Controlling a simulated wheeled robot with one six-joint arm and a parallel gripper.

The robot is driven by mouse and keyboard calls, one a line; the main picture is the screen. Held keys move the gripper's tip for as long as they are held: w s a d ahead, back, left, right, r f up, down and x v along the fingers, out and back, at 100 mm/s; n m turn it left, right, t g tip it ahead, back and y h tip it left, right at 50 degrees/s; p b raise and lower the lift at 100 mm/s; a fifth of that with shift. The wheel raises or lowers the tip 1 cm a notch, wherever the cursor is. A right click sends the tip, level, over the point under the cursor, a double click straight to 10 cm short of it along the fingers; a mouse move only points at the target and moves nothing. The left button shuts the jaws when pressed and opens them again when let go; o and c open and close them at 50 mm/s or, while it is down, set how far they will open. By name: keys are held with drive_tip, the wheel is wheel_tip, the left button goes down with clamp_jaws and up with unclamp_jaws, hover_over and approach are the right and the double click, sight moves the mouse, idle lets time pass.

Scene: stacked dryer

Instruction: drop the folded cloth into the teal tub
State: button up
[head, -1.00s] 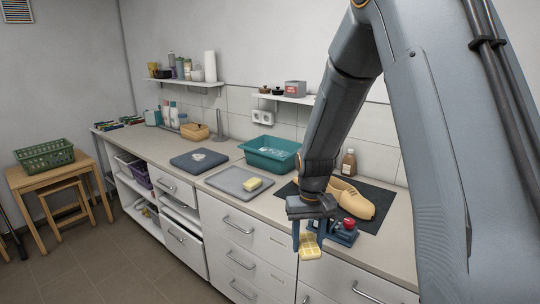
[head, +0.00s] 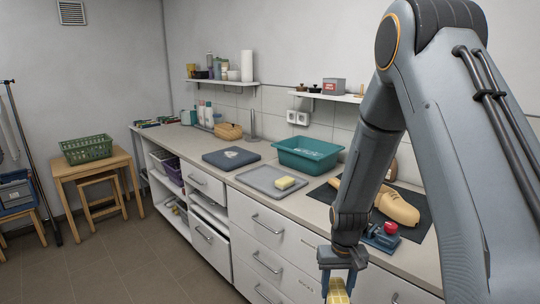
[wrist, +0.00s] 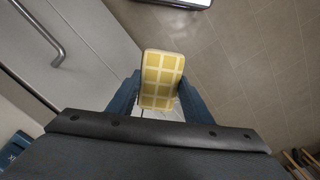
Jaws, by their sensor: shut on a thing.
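The folded cloth is yellow with a pale check pattern. It shows at the bottom edge of the head view (head: 338,293) and upright between the fingers in the wrist view (wrist: 161,80). My gripper (head: 338,284) is shut on it, with one blue finger on each side. It hangs in front of the drawer fronts, beyond the counter's front edge, with floor visible beyond it in the wrist view. The teal tub (head: 301,160) stands on the counter against the back wall, farther back than my gripper. Its inside is only partly visible.
A grey tray (head: 258,183) with a yellow block (head: 285,183) lies in front of the tub. A tan shoe form (head: 398,210) lies on a dark mat, near a blue fixture with a red knob (head: 390,228). A shelf (head: 325,96) hangs above the tub.

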sight(335, 299)
wheel_tip(335, 299, down, 5)
drive_tip(key=shift+s+r+b, duration=0.1)
drive_tip(key=shift+r+b, duration=0.05)
drive_tip(key=shift+b, duration=0.55)
